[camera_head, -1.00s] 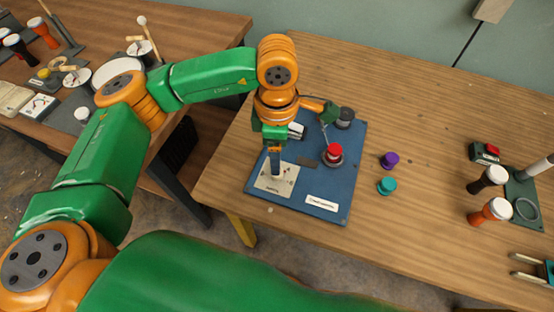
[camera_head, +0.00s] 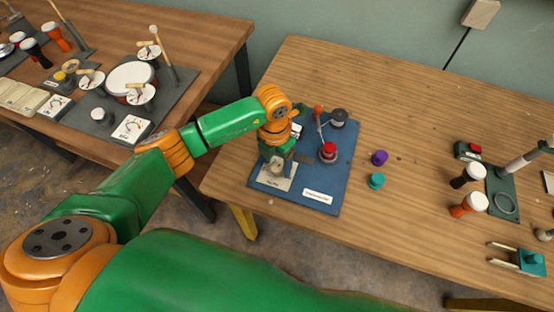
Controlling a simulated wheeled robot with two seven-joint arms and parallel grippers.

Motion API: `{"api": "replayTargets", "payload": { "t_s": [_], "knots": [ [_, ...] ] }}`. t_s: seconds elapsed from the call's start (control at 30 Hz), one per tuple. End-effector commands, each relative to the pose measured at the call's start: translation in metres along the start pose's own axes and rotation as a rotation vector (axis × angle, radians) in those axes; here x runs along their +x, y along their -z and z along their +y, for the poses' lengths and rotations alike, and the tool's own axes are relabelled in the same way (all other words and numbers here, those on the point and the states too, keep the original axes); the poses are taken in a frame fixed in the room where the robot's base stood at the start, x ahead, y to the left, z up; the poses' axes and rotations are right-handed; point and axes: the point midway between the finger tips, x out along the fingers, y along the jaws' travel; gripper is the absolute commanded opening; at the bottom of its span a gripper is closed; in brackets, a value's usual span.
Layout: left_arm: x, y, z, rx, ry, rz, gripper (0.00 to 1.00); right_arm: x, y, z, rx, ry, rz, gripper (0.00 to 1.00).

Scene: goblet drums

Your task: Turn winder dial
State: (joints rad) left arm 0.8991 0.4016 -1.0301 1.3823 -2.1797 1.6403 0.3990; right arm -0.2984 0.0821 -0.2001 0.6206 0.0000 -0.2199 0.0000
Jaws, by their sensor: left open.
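A blue board (camera_head: 335,168) lies on the wooden table near its left end. On its front left corner is a white plate (camera_head: 268,182) with a pale round knob (camera_head: 277,168), probably the winder dial; its markings are too small to read. My left gripper (camera_head: 277,160) is directly over this knob, open, with its fingertips close around or just above it. Contact cannot be told, and the wrist hides part of the board behind. A red knob (camera_head: 328,149), a grey spool (camera_head: 339,117) and a lever with an orange-red end (camera_head: 318,112) stand on the board. My right gripper is out of view.
Purple (camera_head: 379,157) and teal (camera_head: 376,181) pegs stand right of the board. Farther right are small goblet drums (camera_head: 469,205), a red-button box (camera_head: 468,150) and a teal pronged fixture (camera_head: 530,259). The table between is clear. A second table (camera_head: 190,35) with drums stands left.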

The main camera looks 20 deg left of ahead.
Motion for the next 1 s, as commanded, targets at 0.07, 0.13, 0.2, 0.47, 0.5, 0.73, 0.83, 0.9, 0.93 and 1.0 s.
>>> {"api": "replayTargets", "payload": {
  "t_s": [0.07, 0.13, 0.2, 0.47, 0.5, 0.73, 0.83, 0.9, 0.93, 1.0],
  "knots": [
    [0.001, 0.000, 0.000, 0.001, 0.000, -0.001, 0.69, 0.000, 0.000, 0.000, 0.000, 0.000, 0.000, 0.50],
    [0.000, 0.000, 0.000, 0.001, 0.000, -0.001, 0.69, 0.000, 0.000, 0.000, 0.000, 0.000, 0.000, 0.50],
    [0.000, 0.000, 0.000, 0.001, 0.000, -0.001, 0.61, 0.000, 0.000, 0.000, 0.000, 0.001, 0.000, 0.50],
    [0.000, 0.000, 0.000, 0.002, 0.000, -0.001, 0.00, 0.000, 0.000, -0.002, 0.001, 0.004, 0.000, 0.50],
    [0.000, 0.000, 0.000, 0.002, 0.000, -0.001, 0.00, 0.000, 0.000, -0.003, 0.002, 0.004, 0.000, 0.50],
    [0.001, -0.001, 0.001, 0.026, -0.002, -0.002, 0.00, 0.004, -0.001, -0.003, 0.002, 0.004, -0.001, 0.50],
    [0.002, -0.001, 0.001, 0.065, -0.002, 0.000, 0.00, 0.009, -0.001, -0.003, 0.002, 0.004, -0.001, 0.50],
    [0.003, -0.001, 0.001, 0.106, -0.003, 0.001, 0.00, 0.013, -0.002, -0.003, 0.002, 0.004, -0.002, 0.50],
    [0.003, -0.001, 0.000, 0.126, -0.003, 0.001, 0.00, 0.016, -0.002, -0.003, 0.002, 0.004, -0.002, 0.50],
    [0.004, -0.001, 0.000, 0.181, -0.003, 0.003, 0.00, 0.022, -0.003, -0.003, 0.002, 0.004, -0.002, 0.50]
  ]
}}
